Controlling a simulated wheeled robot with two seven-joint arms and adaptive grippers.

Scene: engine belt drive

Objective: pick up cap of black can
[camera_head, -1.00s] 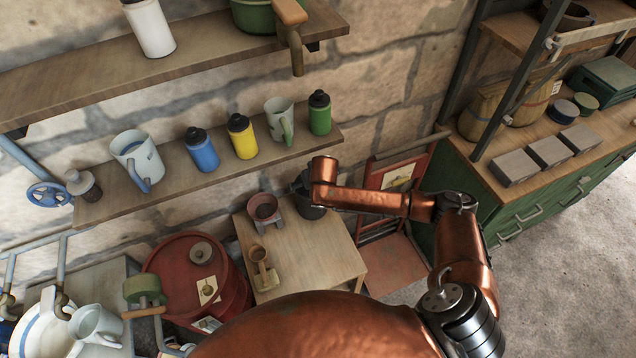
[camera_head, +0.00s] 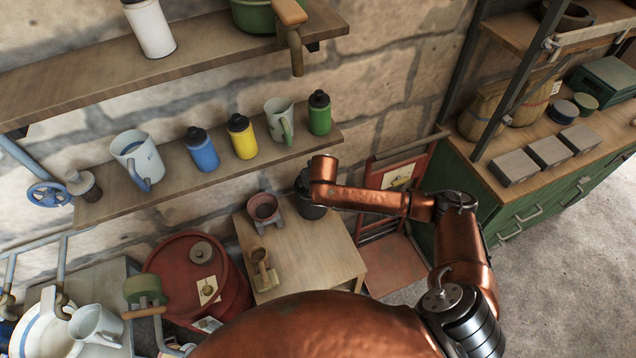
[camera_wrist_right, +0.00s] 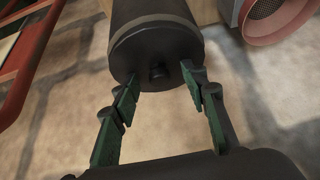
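The black can (camera_head: 312,211) stands on the small wooden table in the head view, partly hidden behind my right wrist. In the right wrist view its dark round cap (camera_wrist_right: 145,52) faces the camera, with a small knob (camera_wrist_right: 158,71) in the middle. My right gripper (camera_wrist_right: 160,78) is open, its two green fingers spread to either side of the knob at the cap. A gap shows between each finger and the knob. I cannot tell whether a fingertip touches the cap's rim. My left gripper is not in view.
A red chair (camera_head: 392,262) stands to the right. A shelf (camera_head: 110,204) with mugs and bottles hangs above. A red drum (camera_head: 178,262) stands left of the table.

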